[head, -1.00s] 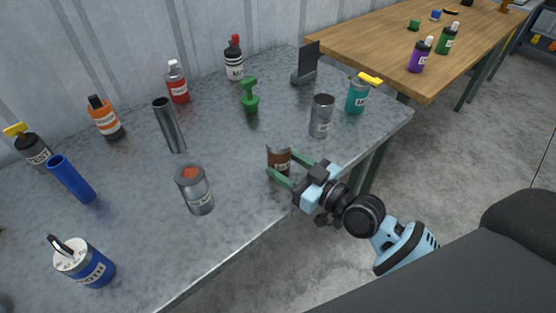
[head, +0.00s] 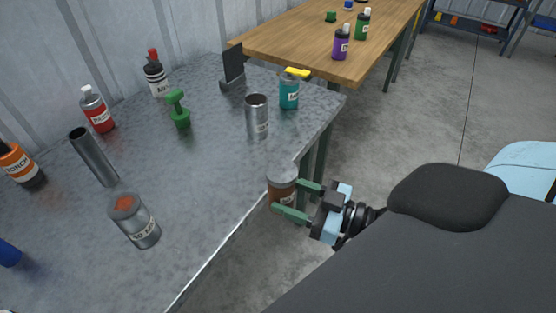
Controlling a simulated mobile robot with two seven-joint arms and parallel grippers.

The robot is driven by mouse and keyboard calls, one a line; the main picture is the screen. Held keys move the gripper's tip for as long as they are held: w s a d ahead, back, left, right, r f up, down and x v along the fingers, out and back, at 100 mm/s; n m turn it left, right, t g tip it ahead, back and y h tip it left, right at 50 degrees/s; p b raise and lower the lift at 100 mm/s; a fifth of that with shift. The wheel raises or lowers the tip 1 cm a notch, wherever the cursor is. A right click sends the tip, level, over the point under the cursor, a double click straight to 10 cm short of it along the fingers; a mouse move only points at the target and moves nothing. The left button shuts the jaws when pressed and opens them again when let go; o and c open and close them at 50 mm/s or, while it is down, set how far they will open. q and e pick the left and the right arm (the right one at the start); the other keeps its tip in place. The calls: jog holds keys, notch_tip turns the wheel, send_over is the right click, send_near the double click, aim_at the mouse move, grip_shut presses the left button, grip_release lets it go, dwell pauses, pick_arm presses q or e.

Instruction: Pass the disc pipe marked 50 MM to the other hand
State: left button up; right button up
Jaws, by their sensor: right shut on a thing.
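My right gripper (head: 286,196) is shut on a short brown pipe (head: 283,191) with a grey round top and a pale label. The label's print is too small to read. The pipe is roughly upright at the table's right front edge, with green fingers on either side of it. It seems to be held clear of the tabletop. My left gripper is not in view. A grey metal pipe with an orange inside (head: 134,221) and a white label stands on the metal table (head: 205,190). A plain silver pipe (head: 257,118) stands farther back.
A tall dark grey tube (head: 93,157), a green stand (head: 179,110), a teal bottle with yellow top (head: 289,92) and several other bottles stand on the table. A dark upright plate (head: 233,68) is at the back. A wooden table (head: 290,43) is beyond. The table's front middle is bare.

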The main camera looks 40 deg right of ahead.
jog(key=shift+s+d, duration=0.3)
jog(key=shift+s, duration=0.3)
